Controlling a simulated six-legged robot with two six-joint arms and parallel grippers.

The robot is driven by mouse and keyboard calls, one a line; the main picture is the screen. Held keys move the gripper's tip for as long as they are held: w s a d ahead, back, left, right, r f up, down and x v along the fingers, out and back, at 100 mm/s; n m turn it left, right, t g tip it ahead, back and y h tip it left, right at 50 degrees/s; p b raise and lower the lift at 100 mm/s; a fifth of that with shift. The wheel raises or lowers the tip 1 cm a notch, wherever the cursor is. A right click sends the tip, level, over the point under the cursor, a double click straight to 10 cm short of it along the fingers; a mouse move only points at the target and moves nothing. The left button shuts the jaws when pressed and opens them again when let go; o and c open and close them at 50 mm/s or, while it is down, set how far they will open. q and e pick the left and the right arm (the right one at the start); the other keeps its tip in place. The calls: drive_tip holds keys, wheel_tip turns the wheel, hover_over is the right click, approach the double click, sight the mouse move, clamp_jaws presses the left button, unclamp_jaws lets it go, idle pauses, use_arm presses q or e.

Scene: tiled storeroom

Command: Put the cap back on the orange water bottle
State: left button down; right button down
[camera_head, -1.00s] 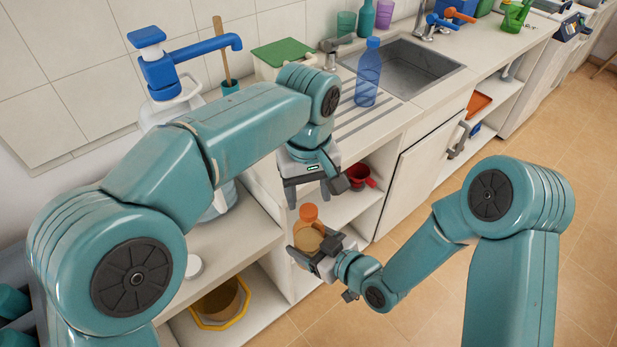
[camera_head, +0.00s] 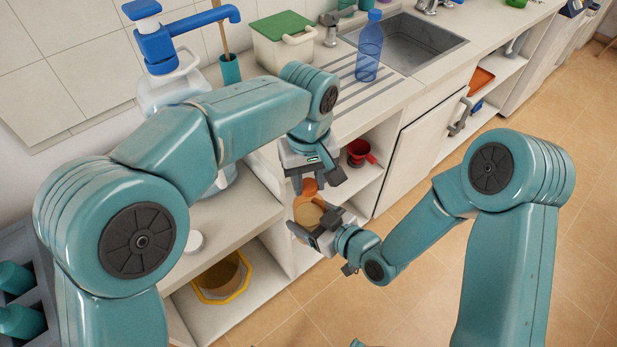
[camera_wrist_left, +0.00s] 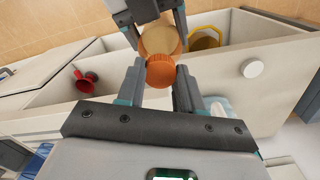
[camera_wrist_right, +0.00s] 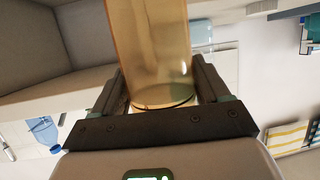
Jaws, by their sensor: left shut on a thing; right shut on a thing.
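The orange water bottle (camera_head: 307,211) is see-through and stands roughly upright above the floor, in front of the cabinet. My right gripper (camera_head: 314,226) is shut around its body, and the bottle fills the right wrist view (camera_wrist_right: 152,45) between the fingers. An orange cap (camera_head: 309,187) is at the bottle's top; it shows in the left wrist view (camera_wrist_left: 160,72) with the bottle (camera_wrist_left: 160,42) right behind it. My left gripper (camera_head: 314,184) points down and is shut on the cap's sides. I cannot tell whether the cap is fully seated; the rim is hidden.
A white round disc (camera_head: 193,242) lies on the low counter. A yellow-rimmed bin (camera_head: 222,277) is on the shelf below. A red cup (camera_head: 360,152) sits in the open cabinet. A blue bottle (camera_head: 368,50) stands beside the sink (camera_head: 417,42). The floor at right is clear.

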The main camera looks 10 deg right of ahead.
use_arm(q)
drive_tip(key=m, duration=0.8)
drive_tip(key=c, duration=0.7)
unclamp_jaws()
drive_tip(key=shift+o, duration=0.2)
wheel_tip(320, 180, up, 12)
